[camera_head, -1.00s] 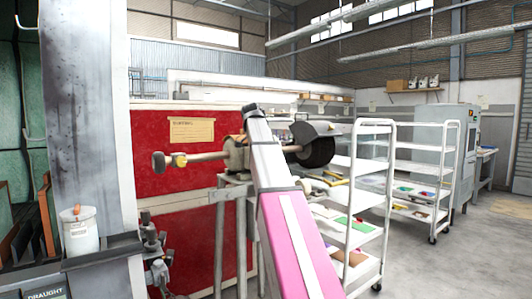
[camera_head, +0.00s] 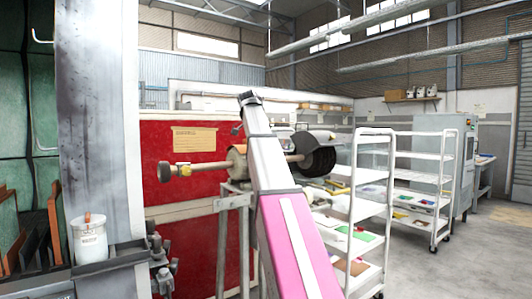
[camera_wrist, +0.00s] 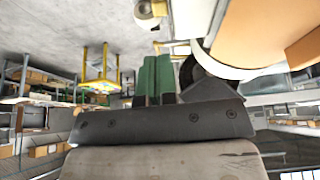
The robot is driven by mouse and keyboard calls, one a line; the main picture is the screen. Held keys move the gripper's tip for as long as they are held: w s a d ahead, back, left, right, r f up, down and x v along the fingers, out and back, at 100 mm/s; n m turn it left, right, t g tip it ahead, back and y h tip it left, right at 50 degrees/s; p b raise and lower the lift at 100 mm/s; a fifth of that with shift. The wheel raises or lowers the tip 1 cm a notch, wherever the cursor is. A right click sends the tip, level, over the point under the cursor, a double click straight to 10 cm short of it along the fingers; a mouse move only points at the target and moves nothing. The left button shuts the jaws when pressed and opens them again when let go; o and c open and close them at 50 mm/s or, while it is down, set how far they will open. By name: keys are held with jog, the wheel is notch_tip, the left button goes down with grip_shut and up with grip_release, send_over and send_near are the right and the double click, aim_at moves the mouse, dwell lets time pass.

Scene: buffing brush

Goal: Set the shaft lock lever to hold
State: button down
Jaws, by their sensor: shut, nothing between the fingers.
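The buffing machine stands in the middle of the head view, before a red panel. Its shaft (camera_head: 205,167) points left with a yellow collar (camera_head: 182,171) near the end, and a dark wheel (camera_head: 318,161) is at its right. My pink and white arm crosses in front and hides the machine's middle. I cannot make out the shaft lock lever for certain. My gripper (camera_wrist: 156,76) shows in the wrist view as two green fingers side by side, shut and empty. A large cream and orange rounded part (camera_wrist: 262,32) is close at upper right. My gripper is hidden in the head view.
White shelf carts (camera_head: 375,135) with coloured items stand right of the machine. Open concrete floor (camera_head: 480,255) lies at right. A notice (camera_head: 194,139) is on the red panel (camera_head: 160,145).

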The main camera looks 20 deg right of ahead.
jog(key=v, duration=0.4)
jog(key=shift+d+r, duration=0.1)
jog(key=shift+r, duration=0.2)
